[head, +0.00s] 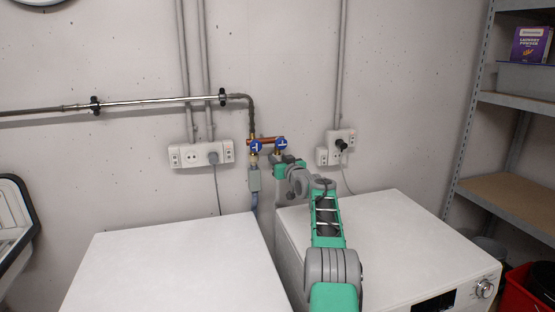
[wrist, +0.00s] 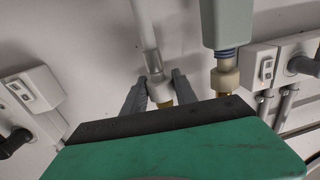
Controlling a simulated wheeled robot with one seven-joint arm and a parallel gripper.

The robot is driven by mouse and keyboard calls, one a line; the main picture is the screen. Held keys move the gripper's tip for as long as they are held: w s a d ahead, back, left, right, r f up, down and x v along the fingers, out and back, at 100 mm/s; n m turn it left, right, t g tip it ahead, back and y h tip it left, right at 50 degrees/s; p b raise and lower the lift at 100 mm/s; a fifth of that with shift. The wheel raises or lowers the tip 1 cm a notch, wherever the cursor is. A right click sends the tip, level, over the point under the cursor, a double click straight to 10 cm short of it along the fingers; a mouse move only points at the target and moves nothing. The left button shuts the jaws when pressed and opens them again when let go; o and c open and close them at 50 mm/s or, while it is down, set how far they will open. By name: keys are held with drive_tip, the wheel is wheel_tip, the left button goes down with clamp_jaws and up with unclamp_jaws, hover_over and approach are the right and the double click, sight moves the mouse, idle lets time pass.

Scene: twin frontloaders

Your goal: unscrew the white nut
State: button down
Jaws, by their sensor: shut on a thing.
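In the wrist view the white nut (wrist: 157,82) sits at the end of a pale hose (wrist: 147,35), with brass showing beside it. My gripper (wrist: 161,81) has one grey finger on each side of this nut and is shut on it. In the head view my gripper (head: 279,159) is at the wall just below the right blue-handled valve (head: 281,145); the nut is hidden there by my gripper and arm. A second, beige nut (wrist: 226,79) is on the neighbouring connection, apart from my fingers.
A grey box (head: 254,179) hangs on the line under the left blue-handled valve (head: 256,147), close beside my gripper. Two white machines, left (head: 180,265) and right (head: 395,230), stand below. Wall sockets (head: 190,154) flank the valves. A shelf (head: 510,195) stands at right.

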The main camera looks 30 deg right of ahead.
drive_tip(key=shift+a+f+m+h+b, duration=0.15)
drive_tip(key=shift+f+m+h+b, duration=0.15)
drive_tip(key=shift+h+b, duration=0.35)
drive_tip(key=m+h+b, duration=0.1)
drive_tip(key=h+b, duration=0.1)
drive_tip(key=shift+w+a+m+g+b, duration=0.1)
drive_tip(key=shift+m+g+b, duration=0.2)
drive_tip(key=shift+g+b, duration=0.1)
drive_tip(key=m+h, duration=0.1)
drive_tip(key=m+g+h, duration=0.1)
drive_tip(key=h, duration=0.1)
drive_tip(key=shift+r, duration=0.4)
drive_tip(key=shift+f+m+g+h+p, duration=0.1)
drive_tip(key=shift+m+g+h+p, duration=0.35)
drive_tip(key=shift+g+h, duration=0.2)
drive_tip(key=c, duration=1.1)
unclamp_jaws()
drive_tip(key=shift+d, duration=0.25)
drive_tip(key=shift+f, duration=0.1)
